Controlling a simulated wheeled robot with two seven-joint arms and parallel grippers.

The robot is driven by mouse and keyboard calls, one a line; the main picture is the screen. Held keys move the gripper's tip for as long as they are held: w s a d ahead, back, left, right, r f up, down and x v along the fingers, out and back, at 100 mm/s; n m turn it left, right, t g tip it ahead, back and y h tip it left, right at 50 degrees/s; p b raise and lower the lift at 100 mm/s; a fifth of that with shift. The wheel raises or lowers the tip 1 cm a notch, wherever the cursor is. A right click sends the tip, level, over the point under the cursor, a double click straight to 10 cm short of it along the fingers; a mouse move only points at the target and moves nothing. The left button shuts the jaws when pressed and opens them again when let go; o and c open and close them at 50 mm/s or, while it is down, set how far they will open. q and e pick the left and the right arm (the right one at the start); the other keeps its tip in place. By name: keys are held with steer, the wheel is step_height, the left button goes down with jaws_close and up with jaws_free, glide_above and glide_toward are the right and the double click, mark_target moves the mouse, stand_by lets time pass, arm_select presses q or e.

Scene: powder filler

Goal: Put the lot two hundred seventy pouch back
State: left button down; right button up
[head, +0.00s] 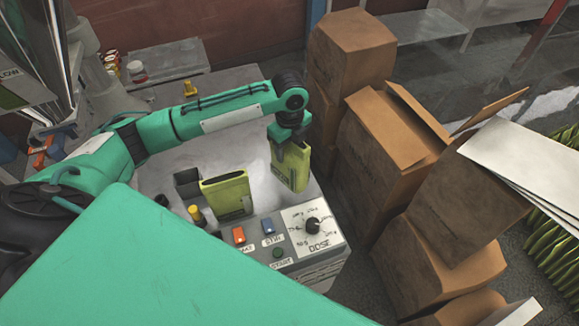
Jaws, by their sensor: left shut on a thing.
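My left gripper (287,140) points down near the right side of the machine top. It is shut on a yellow-green pouch (290,168), which hangs upright above the white area right of the middle. A second yellow-green pouch (225,194) stands upright left of the held one, behind the control panel. A dark open slot or box (187,183) is beside it on the left, and I see nothing in it. Lot numbers on the pouches are too small to read. My right gripper is not in view.
The control panel (290,238) has an orange switch (239,235), a blue switch (268,227) and a black dose knob (312,225). Cardboard boxes (395,140) are stacked close on the right. A yellow-capped part (194,213) stands near the standing pouch.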

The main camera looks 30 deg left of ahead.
arm_select(q)
step_height(320, 180, down, 8)
steer(key=shift+f, duration=0.3)
stand_by(0.3)
steer(key=c, duration=0.6)
jaws_free()
steer(key=shift+o, duration=0.2)
step_height(320, 180, up, 12)
steer(key=shift+r, duration=0.15)
